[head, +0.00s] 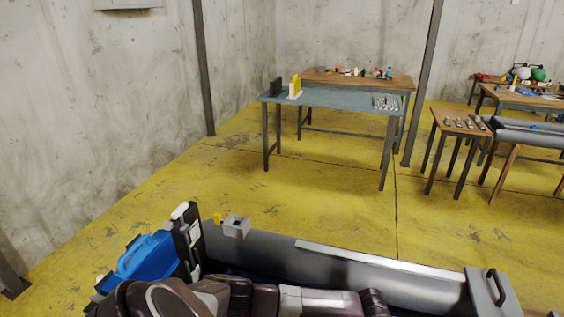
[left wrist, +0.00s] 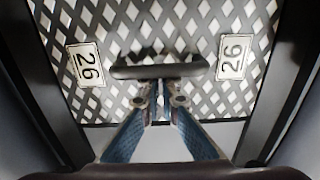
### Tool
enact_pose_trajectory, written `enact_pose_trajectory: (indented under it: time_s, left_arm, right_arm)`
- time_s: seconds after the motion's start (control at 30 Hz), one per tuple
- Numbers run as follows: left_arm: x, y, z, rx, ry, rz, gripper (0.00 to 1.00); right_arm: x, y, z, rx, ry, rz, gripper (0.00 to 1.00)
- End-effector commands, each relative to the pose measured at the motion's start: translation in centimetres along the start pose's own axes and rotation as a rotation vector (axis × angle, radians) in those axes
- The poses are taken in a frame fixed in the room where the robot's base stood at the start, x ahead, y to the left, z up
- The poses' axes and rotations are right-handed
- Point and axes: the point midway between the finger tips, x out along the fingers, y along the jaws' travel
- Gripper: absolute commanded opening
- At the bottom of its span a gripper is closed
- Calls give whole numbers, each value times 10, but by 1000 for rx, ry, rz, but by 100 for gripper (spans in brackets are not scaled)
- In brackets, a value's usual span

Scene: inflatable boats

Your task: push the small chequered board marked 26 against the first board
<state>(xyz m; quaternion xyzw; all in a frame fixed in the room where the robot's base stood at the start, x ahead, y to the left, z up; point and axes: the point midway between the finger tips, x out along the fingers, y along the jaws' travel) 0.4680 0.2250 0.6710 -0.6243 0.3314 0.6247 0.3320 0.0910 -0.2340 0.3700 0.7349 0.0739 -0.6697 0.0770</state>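In the left wrist view, a chequered board (left wrist: 195,28) with a dark and light diamond pattern fills the upper middle. It has two white labels reading 26, one at the left (left wrist: 86,65) and one at the right (left wrist: 235,57). A dark handle bar (left wrist: 160,71) runs across the board. My left gripper (left wrist: 165,92) has its two fingers close together, with the tips at the lower edge of this bar. I cannot tell whether they touch it. The first board cannot be made out. My right gripper is in neither view.
A grey inflatable boat (head: 400,275) lies in the foreground of the head view, with a blue object (head: 145,257) at its left end. Behind it are a blue-grey table (head: 330,97) and wooden tables. Yellow floor (head: 300,195) between is clear. Dark walls flank the board.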

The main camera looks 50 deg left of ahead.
Motion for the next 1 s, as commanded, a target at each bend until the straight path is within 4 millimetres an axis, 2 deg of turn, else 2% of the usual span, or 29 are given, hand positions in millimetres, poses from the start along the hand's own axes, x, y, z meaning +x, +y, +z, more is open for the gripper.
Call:
enact_pose_trajectory:
  time_s: [0.3,1.0]
  left_arm:
    - [-2,0,32,-1,-6,1,3]
    - [-1,0,95,-1,-5,2,3]
  right_arm:
    - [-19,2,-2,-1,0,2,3]
    - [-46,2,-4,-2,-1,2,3]
